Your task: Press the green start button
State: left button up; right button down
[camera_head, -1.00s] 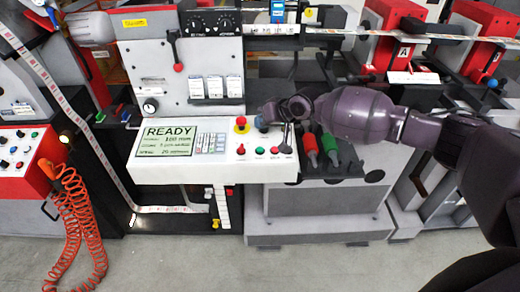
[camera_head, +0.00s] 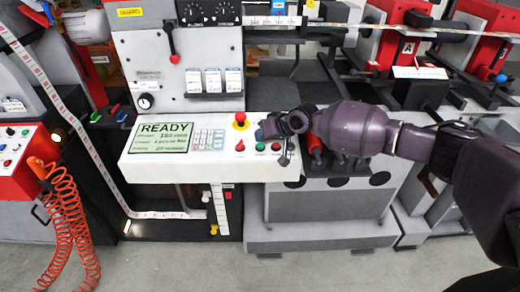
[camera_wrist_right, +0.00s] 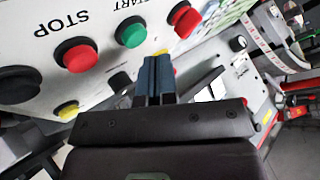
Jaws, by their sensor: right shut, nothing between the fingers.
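The green start button (camera_head: 260,147) sits on the white console (camera_head: 212,172), between two red buttons. In the right wrist view it is a round green cap (camera_wrist_right: 130,31) under the label START. The red stop button (camera_wrist_right: 75,54) is left of it and another red button (camera_wrist_right: 184,18) is right of it. My right gripper (camera_head: 260,134) is shut and empty, its blue fingertips just behind the green button in the head view. In the right wrist view its fingers (camera_wrist_right: 158,66) point between the green and right red buttons, apart from the green cap. My left gripper is not in view.
A red mushroom knob on a yellow base (camera_head: 240,120) stands close left of my right gripper. The READY screen (camera_head: 160,138) and keypad are further left. A red-handled tool (camera_head: 315,146) stands right of the console, beneath my right wrist.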

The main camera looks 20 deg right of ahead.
dwell(1.0)
dwell(0.9)
jog(key=shift+f, duration=0.15)
jog(key=shift+f, duration=0.3)
dwell(0.3)
